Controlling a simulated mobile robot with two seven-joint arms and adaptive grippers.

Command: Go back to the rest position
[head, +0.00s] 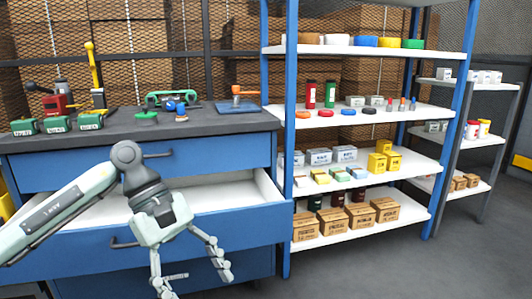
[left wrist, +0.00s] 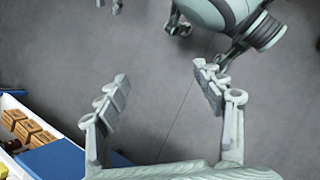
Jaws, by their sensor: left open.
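My left gripper (head: 194,282) hangs low in front of the blue drawer cabinet in the head view, pointing down. Its two fingers are spread wide with nothing between them. In the left wrist view the same gripper (left wrist: 162,86) is open and empty above the bare grey floor. A pale green-grey arm part (left wrist: 232,14) shows at the top of the left wrist view, probably my right arm. Small jointed pieces beside it are cut off by the frame, so its gripper's state is unclear. My right arm does not show in the head view.
The blue cabinet has an open drawer (head: 232,193) behind my left arm; its visible inside is empty. The dark worktop (head: 210,125) holds tools and green boxes. A blue shelf rack (head: 285,160) with stocked shelves stands to the right. The floor (head: 370,270) at front right is clear.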

